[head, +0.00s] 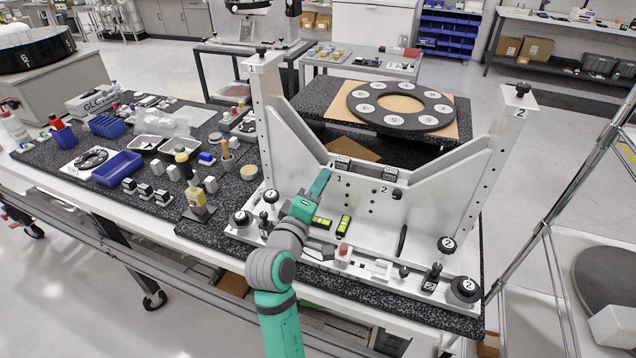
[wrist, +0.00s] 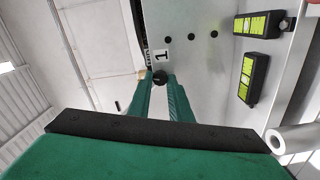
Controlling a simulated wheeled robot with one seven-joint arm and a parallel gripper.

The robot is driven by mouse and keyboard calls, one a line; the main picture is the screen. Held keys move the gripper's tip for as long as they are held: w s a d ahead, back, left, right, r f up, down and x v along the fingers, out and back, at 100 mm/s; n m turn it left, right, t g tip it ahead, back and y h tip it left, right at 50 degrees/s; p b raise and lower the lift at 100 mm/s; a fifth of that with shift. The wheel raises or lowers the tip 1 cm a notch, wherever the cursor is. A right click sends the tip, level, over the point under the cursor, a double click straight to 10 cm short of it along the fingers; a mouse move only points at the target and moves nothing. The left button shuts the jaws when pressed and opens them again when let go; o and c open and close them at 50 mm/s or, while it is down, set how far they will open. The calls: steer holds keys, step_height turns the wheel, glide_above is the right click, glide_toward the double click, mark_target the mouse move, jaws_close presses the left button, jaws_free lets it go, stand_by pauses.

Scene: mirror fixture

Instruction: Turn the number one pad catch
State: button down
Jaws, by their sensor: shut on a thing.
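The white mirror fixture (head: 365,207) stands on the dark speckled table, with a small "1" label on its upright plate; that label (wrist: 162,55) also shows in the wrist view. My gripper (head: 322,180) reaches up to the plate just left of the label. In the wrist view, my gripper (wrist: 160,84) has its two teal fingers on either side of a small black knob, the number one pad catch (wrist: 160,76), and is shut on it. Most of the catch is hidden by the fingers. The number two catch (head: 397,194) sits to the right, beside its "2" label.
Yellow-green levels (head: 343,225) are mounted low on the plate. Numbered black knobs (head: 463,288) stand along the base. Tall fixture posts (head: 505,150) rise on both sides. Small parts and blue bins (head: 118,167) crowd the table's left half.

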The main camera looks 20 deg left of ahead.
steer(key=shift+f+n, duration=0.1)
steer(key=shift+n, duration=1.1)
steer(key=shift+s, duration=0.1)
steer(key=shift+a, duration=0.1)
steer(key=c, duration=1.6)
jaws_free()
steer(key=shift+w, duration=0.2)
steer(key=s, duration=1.1)
steer(key=shift+a, duration=0.2)
steer(key=shift+w+d, duration=0.1)
steer(key=shift+w, duration=0.1)
